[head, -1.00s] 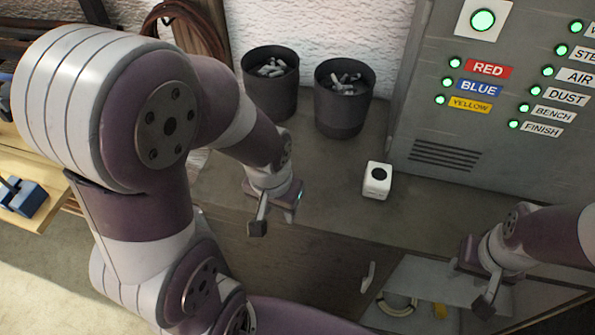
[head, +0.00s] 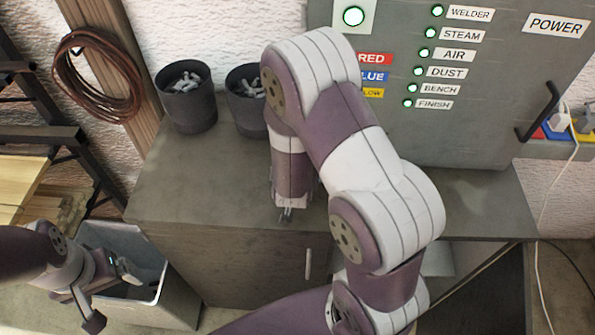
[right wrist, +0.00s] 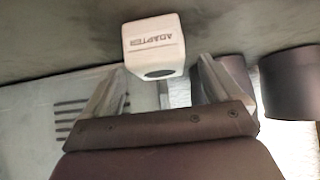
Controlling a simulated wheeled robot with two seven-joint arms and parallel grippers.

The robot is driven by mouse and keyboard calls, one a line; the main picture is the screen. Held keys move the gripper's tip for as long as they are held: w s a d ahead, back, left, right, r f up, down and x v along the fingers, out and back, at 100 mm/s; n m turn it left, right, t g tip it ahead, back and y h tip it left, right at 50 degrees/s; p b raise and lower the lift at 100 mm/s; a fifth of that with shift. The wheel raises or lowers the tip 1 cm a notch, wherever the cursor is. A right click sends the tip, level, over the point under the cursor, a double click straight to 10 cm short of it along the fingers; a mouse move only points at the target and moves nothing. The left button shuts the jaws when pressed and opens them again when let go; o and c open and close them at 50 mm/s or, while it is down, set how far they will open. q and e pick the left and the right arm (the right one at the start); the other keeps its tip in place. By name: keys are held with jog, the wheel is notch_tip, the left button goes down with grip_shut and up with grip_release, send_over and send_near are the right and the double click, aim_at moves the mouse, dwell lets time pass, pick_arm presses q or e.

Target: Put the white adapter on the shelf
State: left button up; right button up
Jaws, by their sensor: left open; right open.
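The white adapter (right wrist: 155,45) is a small cube with a dark round hole and the word ADAPTER, standing on the grey cabinet top in the right wrist view. In the head view it is hidden behind my right arm. My right gripper (right wrist: 160,88) is open, with its two fingers pointing at the adapter and nothing between them. My left gripper (head: 110,295) is open and empty at the lower left. I cannot make out the shelf surely.
Two dark pots (head: 187,98) with short pieces inside stand at the back of the cabinet top (head: 190,170). A grey power box (head: 470,110) with green lights stands behind on the right. A grey bin (head: 175,300) is on the floor at the left. The cabinet top's left part is clear.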

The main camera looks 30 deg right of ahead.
jog(key=shift+x, duration=1.8)
jog(key=shift+s+a, duration=0.1)
jog(key=shift+s, duration=0.15)
jog(key=c, duration=1.1)
jog(key=shift+f, duration=0.1)
jog(key=shift+w, duration=0.1)
